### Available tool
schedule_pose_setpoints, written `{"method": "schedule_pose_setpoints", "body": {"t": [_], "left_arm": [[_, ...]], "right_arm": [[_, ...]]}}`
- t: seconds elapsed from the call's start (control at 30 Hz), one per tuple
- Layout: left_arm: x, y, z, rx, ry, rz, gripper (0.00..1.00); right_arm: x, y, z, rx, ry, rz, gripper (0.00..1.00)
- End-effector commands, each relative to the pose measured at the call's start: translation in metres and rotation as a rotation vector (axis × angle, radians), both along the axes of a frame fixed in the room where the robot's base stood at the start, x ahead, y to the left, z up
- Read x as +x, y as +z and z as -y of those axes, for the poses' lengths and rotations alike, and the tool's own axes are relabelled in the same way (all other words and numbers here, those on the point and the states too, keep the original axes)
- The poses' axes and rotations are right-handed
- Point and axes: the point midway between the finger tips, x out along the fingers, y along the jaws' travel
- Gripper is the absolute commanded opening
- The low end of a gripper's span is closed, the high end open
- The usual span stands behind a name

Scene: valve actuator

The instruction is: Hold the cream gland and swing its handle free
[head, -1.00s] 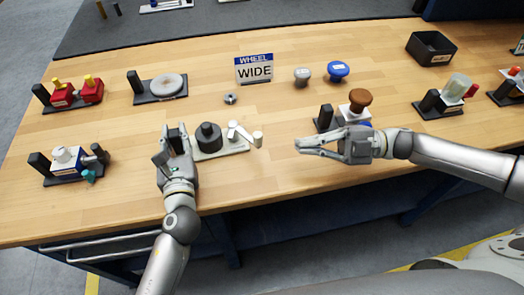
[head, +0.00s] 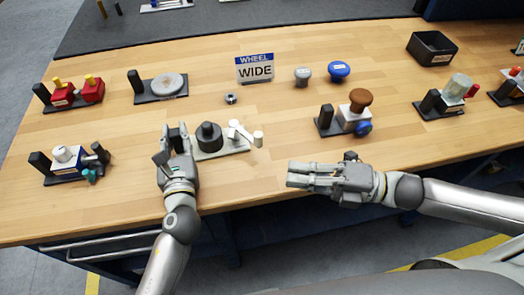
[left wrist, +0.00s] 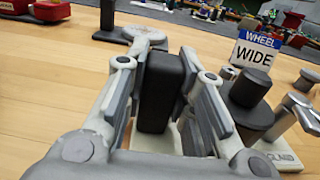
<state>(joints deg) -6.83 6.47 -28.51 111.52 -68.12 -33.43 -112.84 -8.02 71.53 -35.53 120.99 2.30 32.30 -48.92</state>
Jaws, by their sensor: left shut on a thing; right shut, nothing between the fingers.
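The cream gland fixture has a cream base plate (head: 228,152), a dark round body (head: 209,136) and a cream handle (head: 241,131) at its right end. In the left wrist view the plate (left wrist: 276,160) carries a label, partly cut off. A black upright block (left wrist: 160,88) stands at the left end of the fixture. My left gripper (head: 173,140) is shut on this block, with a finger on each side. The handle is to the right of the left gripper and nothing touches it. My right gripper (head: 291,174) is shut and empty, in front and to the right of the handle.
A WHEEL WIDE sign (head: 255,69) stands behind the gland, with a small metal nut (head: 231,98) nearer. A fixture with a brown knob (head: 360,98) and blue wheel stands to the right. A blue-white fixture (head: 68,160) is to the left. Bare wood lies right of the handle.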

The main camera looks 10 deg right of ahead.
Motion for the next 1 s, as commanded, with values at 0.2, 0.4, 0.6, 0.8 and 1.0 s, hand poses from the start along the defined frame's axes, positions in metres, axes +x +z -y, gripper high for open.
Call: {"method": "schedule_pose_setpoints", "body": {"t": [0.2, 0.4, 0.6, 0.8, 1.0], "left_arm": [[-0.001, -0.005, 0.0, 0.0, 0.001, -0.01, 0.0], [-0.001, -0.005, 0.0, 0.0, 0.0, -0.009, 0.0], [-0.001, -0.005, 0.0, 0.0, 0.0, -0.009, 0.0], [-0.001, -0.005, 0.0, 0.0, 0.0, -0.009, 0.0], [-0.001, -0.005, 0.0, 0.0, 0.001, -0.009, 0.0]], "right_arm": [[0.007, 0.001, -0.018, 0.005, 0.002, 0.004, 0.0], [0.016, 0.002, -0.039, 0.006, 0.002, 0.004, 0.0], [0.026, 0.002, -0.062, 0.005, 0.002, 0.003, 0.0], [0.036, 0.001, -0.087, 0.004, 0.003, 0.003, 0.0], [0.056, 0.0, -0.074, -0.003, -0.001, 0.001, 0.0]]}}
